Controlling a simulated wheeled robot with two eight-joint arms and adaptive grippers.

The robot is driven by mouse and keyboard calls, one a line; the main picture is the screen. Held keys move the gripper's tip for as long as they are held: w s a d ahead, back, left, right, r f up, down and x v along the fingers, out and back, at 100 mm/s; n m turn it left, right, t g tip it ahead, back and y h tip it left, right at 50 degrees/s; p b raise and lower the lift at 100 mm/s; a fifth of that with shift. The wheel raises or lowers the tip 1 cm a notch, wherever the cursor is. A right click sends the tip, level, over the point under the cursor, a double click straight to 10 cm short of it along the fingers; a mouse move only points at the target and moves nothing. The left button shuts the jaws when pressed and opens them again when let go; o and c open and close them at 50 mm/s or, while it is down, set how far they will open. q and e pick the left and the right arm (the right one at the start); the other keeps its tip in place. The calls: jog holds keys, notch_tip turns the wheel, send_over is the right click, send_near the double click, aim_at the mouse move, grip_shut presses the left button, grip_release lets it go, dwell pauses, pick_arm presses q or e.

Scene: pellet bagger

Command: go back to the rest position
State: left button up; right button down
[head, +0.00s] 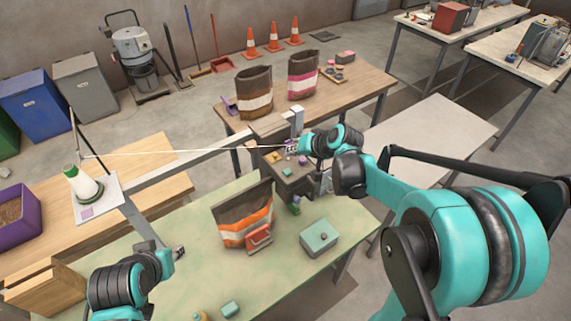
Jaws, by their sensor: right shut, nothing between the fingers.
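My right arm reaches in from the right, and its gripper (292,146) is shut and empty. It is over the dark machine block (297,184) near the end of the long grey beam (190,162). I cannot tell whether it touches anything there. My left gripper (179,252) is low on the left, over the green table (180,290). It is small in the view, and its finger opening is not clear. It is left of the open brown bag with an orange stripe (243,216), apart from it.
A teal box (319,237) stands right of the striped bag. A white cone-shaped spool with a green top (82,184) sits on the left plate, with a thread running right. A wooden crate (42,291) is left of my left arm. Two bags (254,92) (303,73) stand behind.

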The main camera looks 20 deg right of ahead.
jog(key=s+a+f+n+g+h+b, duration=0.1)
jog(key=s+f+n+h+b, duration=0.2)
jog(key=s+f+b, duration=2.2)
jog(key=shift+n+h+b, duration=0.4)
jog(key=shift+h+b, duration=0.1)
jog(key=shift+b, duration=0.15)
jog(key=shift+a+f, duration=0.1)
